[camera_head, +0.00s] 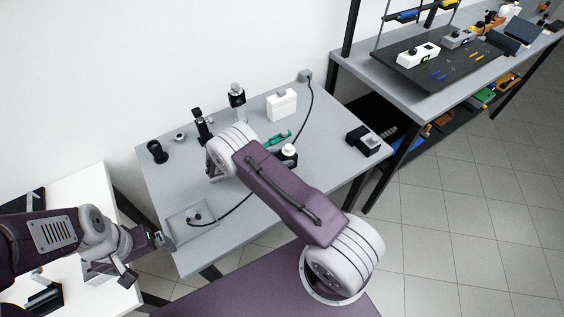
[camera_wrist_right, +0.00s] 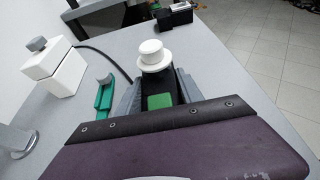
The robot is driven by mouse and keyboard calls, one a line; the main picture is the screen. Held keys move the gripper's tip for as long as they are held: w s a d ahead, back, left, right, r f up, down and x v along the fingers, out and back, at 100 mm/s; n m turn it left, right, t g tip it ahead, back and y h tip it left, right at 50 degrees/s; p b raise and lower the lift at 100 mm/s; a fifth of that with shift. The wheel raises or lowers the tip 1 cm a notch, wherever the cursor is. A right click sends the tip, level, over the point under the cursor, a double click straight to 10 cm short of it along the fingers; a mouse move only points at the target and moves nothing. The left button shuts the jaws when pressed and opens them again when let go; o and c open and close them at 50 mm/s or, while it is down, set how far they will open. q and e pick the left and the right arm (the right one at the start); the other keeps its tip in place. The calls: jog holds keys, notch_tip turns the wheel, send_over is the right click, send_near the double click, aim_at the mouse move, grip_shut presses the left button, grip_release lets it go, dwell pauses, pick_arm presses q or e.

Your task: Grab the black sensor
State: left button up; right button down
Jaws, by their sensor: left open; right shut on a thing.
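A black sensor-like block with a white round cap (camera_head: 289,149) stands on the grey table, partly hidden behind my right arm. In the right wrist view its white cap (camera_wrist_right: 151,56) and a green patch on the black body show clearly. My right gripper (camera_wrist_right: 158,95) is shut on this block, a grey finger on each side. The right gripper is hidden by my arm in the head view. A similar black block with a white part (camera_head: 364,140) lies near the table's right edge. My left gripper (camera_head: 147,260) is open and empty, off the table's front left corner.
A green part (camera_head: 278,137) lies left of the held block, and a white box (camera_head: 281,106) behind it. A black cable crosses the table to a shallow tray (camera_head: 178,236). Several black optical mounts stand along the back left. A second workbench (camera_head: 440,85) is at right.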

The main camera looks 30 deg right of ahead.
aim_at(285, 150)
jog(key=shift+r, duration=0.9)
notch_tip(285, 150, up, 2)
jog(key=shift+d+r, duration=0.15)
jog(key=shift+r, duration=0.1)
jog(key=s+d+r+b, duration=0.1)
jog(key=d+r, duration=0.5)
jog(key=d, duration=0.5)
jog(key=shift+d+r, duration=0.15)
jog(key=shift+r, duration=0.2)
